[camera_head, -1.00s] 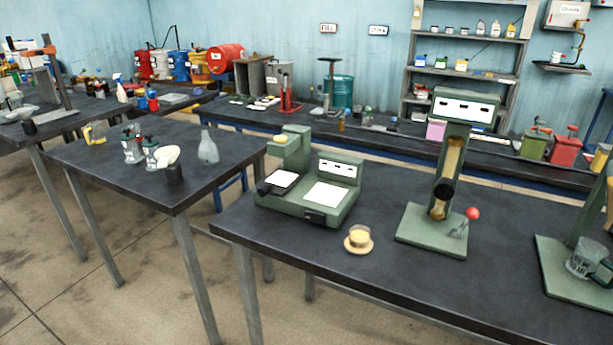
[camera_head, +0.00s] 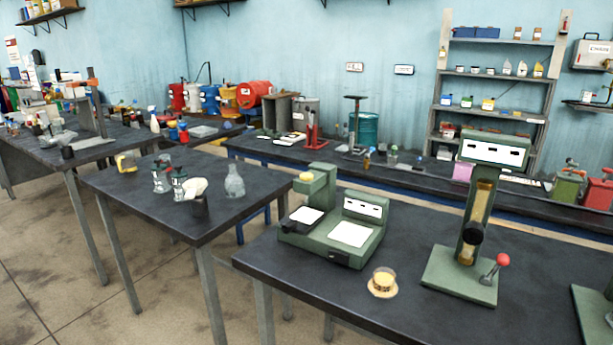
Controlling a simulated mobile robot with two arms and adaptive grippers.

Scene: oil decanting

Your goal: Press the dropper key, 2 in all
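A low green bench device (camera_head: 372,246) stands on the near dark table. It has a short post (camera_head: 318,190) with a yellowish knob on its arm, two white pads, a display panel and a dark front key (camera_head: 339,257). To its right is a tall green stand (camera_head: 476,212) with an amber tube, a display on top and a red-knobbed lever (camera_head: 496,266). A small glass of yellow liquid (camera_head: 383,279) sits between them at the front. I cannot tell which part is the dropper key. Neither gripper is in view.
A gap separates the tables. A shelf rack (camera_head: 543,85) and a long bench stand behind. Another green base (camera_head: 592,315) is cut off at right.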

